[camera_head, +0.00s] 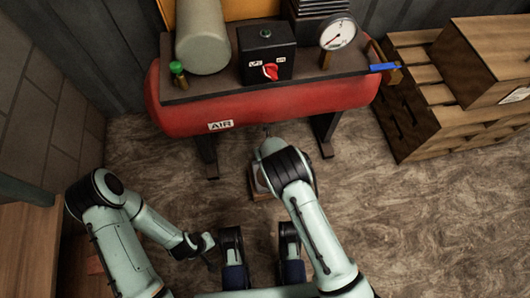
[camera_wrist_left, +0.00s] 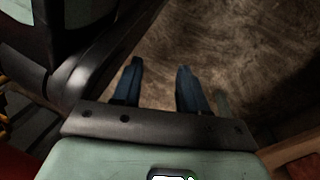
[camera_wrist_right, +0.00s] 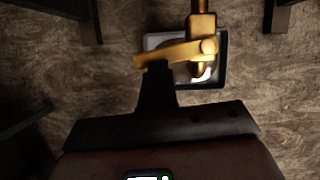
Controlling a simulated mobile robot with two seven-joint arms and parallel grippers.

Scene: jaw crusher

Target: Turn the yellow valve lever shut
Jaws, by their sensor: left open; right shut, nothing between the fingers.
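The yellow valve lever (camera_wrist_right: 172,53) shows in the right wrist view. It lies crosswise to the upright brass pipe (camera_wrist_right: 202,22), its free end pointing left. My right gripper (camera_wrist_right: 157,68) is shut and empty, its fingertips at the lever's free half; whether they touch it I cannot tell. In the head view my right arm hides the lever and this gripper, below the front of the red air tank (camera_head: 275,108). My left gripper (camera_wrist_left: 158,75) is open and empty in the left wrist view, with the floor beyond its fingers.
A tray (camera_wrist_right: 152,42) sits on the floor under the valve. On the tank are a gauge (camera_head: 338,33), a black box (camera_head: 266,52) with a red switch, a green knob (camera_head: 177,68) and a blue handle (camera_head: 383,68). Wooden pallets (camera_head: 405,120) stand right. Tank legs (camera_head: 322,135) flank the valve area.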

